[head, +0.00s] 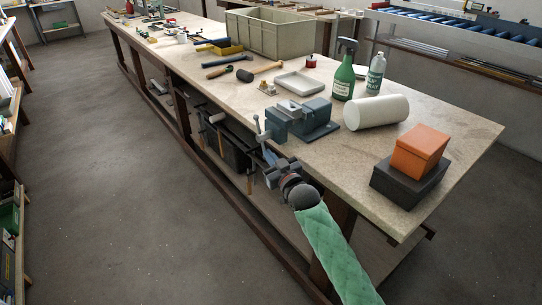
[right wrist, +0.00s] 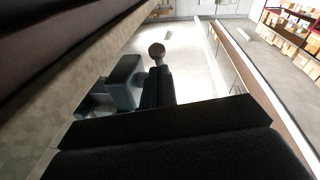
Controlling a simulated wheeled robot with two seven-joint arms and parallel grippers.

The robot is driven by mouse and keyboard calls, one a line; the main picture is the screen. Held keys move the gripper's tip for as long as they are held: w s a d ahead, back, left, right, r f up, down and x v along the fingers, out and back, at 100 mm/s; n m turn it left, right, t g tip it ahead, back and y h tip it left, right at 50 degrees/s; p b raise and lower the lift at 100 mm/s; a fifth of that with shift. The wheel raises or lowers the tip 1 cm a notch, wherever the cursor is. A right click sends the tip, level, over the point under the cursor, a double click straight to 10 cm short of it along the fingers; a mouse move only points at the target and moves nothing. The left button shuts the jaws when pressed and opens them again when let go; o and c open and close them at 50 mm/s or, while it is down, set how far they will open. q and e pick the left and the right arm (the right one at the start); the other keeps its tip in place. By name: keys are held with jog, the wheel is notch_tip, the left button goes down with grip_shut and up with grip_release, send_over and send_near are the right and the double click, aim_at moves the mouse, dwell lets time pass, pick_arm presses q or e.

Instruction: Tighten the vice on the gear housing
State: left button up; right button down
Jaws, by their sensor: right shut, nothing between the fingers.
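The blue-grey vice (head: 318,127) stands at the bench's front edge. A light grey piece (head: 289,107) sits at its jaws; I cannot tell for sure that it is the gear housing. The vice's pale handle (head: 259,129) hangs on its front face, past the bench edge. My right gripper (head: 268,152) is shut and empty, just below and beside the handle. In the right wrist view the dark fingers (right wrist: 158,88) lie close to the handle's round knob (right wrist: 156,50) and the grey vice body (right wrist: 124,82); contact is not clear. My left gripper is out of view.
Right of the vice are a white roll (head: 376,112), a green spray bottle (head: 344,80), a clear bottle (head: 375,75) and an orange box (head: 419,150) on a dark box (head: 408,184). The front floor is free.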

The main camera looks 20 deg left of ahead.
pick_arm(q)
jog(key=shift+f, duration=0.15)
pick_arm(e)
jog(key=shift+f, duration=0.2)
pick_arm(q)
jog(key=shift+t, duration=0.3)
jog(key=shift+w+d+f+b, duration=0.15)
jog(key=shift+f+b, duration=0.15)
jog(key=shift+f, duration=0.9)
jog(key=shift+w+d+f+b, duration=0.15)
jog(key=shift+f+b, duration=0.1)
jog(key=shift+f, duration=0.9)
pick_arm(e)
jog(key=v, duration=0.7)
jog(key=shift+s+d, duration=0.25)
jog(key=shift+s, duration=0.05)
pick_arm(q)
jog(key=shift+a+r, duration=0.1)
pick_arm(e)
jog(key=shift+r, duration=0.1)
